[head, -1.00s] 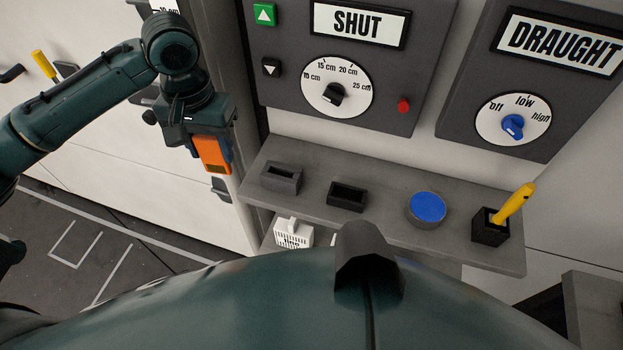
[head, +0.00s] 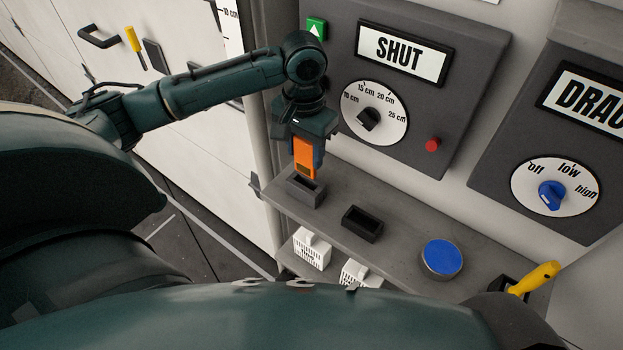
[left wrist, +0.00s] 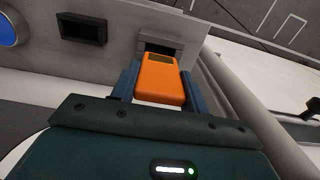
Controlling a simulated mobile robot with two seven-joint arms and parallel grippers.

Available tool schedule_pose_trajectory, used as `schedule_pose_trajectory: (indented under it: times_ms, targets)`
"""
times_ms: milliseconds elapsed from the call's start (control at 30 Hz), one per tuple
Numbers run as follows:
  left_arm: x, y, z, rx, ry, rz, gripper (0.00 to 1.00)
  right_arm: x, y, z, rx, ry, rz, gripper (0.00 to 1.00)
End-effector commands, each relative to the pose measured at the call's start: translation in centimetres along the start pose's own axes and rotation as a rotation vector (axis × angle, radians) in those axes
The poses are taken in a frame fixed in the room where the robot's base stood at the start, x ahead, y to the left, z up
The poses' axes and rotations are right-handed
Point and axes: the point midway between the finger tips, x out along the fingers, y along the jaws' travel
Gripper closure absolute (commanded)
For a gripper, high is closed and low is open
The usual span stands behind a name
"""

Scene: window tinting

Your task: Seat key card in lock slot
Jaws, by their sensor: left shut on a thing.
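The orange key card (head: 305,160), with a dark patch near its lower end, is held upright in my left gripper (head: 309,154). The gripper's blue fingers are shut on the card's sides, and it also shows in the left wrist view (left wrist: 162,85). The card's lower end is right over a grey slotted block (head: 305,192) at the left end of the shelf, seen beyond the card in the left wrist view (left wrist: 160,42). I cannot tell whether the tip touches or enters the slot. My right gripper is not in view.
A second dark open holder (head: 362,224), a blue-topped disc (head: 441,257) and a yellow-handled tool (head: 537,278) stand along the grey shelf (head: 400,247). White baskets (head: 312,250) sit below. A panel with a SHUT sign (head: 402,55) and dial rises behind.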

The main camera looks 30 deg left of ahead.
Motion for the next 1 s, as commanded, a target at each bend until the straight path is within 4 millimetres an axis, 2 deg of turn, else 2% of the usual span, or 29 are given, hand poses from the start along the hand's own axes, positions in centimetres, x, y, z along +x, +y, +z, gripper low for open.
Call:
schedule_pose_trajectory:
  times_ms: [500,900,933,1000]
  targets:
    - [6.6,0.0,0.0,-0.001,0.001,0.0,0.78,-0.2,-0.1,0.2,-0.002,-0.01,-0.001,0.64]
    - [7.1,0.1,0.0,0.0,0.001,0.001,0.78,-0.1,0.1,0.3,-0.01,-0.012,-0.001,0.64]
    - [7.2,0.1,0.0,0.0,0.002,0.001,0.54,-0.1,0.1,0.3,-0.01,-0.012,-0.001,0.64]
    - [7.1,0.0,0.0,0.0,0.002,0.001,0.48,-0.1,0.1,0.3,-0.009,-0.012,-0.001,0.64]
